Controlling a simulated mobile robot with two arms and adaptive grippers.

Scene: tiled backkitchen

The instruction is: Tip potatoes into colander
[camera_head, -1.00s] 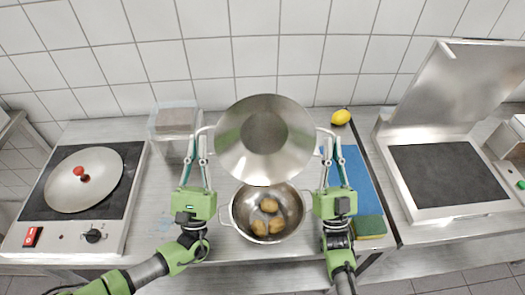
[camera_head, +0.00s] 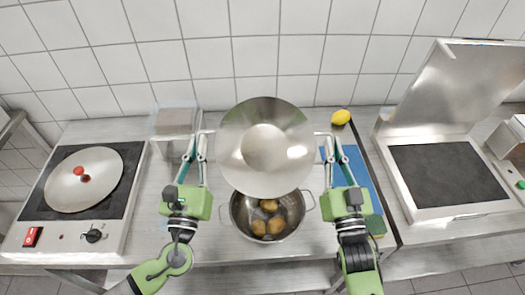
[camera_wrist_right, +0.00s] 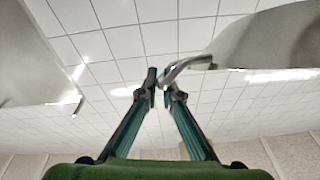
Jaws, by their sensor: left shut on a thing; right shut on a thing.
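A large steel pot (camera_head: 265,150) is held tilted above and behind the colander (camera_head: 236,218); no potato shows on it. My left gripper (camera_head: 201,135) is shut on its left handle, and my right gripper (camera_head: 329,137) is shut on its right handle. In the right wrist view, the right gripper (camera_wrist_right: 160,88) grips the handle (camera_wrist_right: 186,66), with the pot (camera_wrist_right: 262,45) at right. The colander is a steel bowl with two side handles, upright on the counter. Several potatoes (camera_head: 275,226) lie inside it. The pot hides part of the colander's back rim.
A hob with a lid (camera_head: 85,180) stands at left. A clear container (camera_head: 174,122) is behind my left gripper. A lemon (camera_head: 341,117), a blue board (camera_head: 355,165) and a sponge (camera_head: 375,225) are right of the pot. An open grill (camera_head: 445,180) stands further right.

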